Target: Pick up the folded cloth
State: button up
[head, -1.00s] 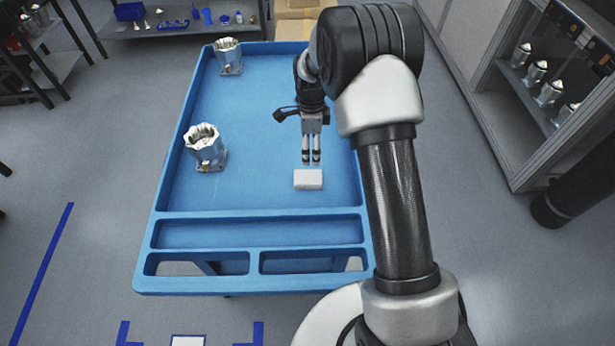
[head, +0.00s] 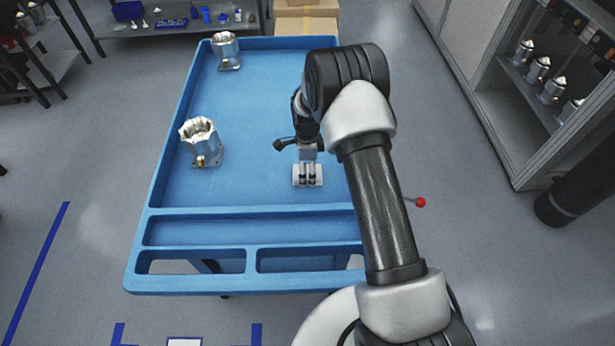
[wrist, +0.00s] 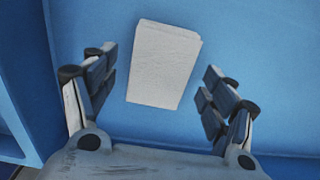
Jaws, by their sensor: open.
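The folded cloth (head: 299,175) is a small white block-like pad lying flat on the blue tray table (head: 250,120). In the wrist view the cloth (wrist: 164,65) lies between and beyond the two fingers, with blue surface showing on both sides of it. My gripper (head: 308,176) is low over the cloth in the head view and covers part of it. In the wrist view my gripper (wrist: 158,92) is open, its fingers apart from the cloth's sides. Whether the fingertips touch the table cannot be told.
A machined metal housing (head: 201,142) stands left of my gripper, and another housing (head: 226,50) stands at the far left corner. The table's raised rim and front compartments (head: 245,212) lie nearer. The middle of the table is clear.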

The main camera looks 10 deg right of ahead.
aim_at(308, 172)
jog(key=shift+f, duration=0.65)
jog(key=shift+c, duration=0.4)
jog(key=c, duration=1)
jog(key=shift+r, duration=0.15)
jog(key=shift+c, duration=0.2)
notch_tip(308, 172, up, 20)
jog(key=p, duration=0.4)
jog(key=shift+p, duration=0.4)
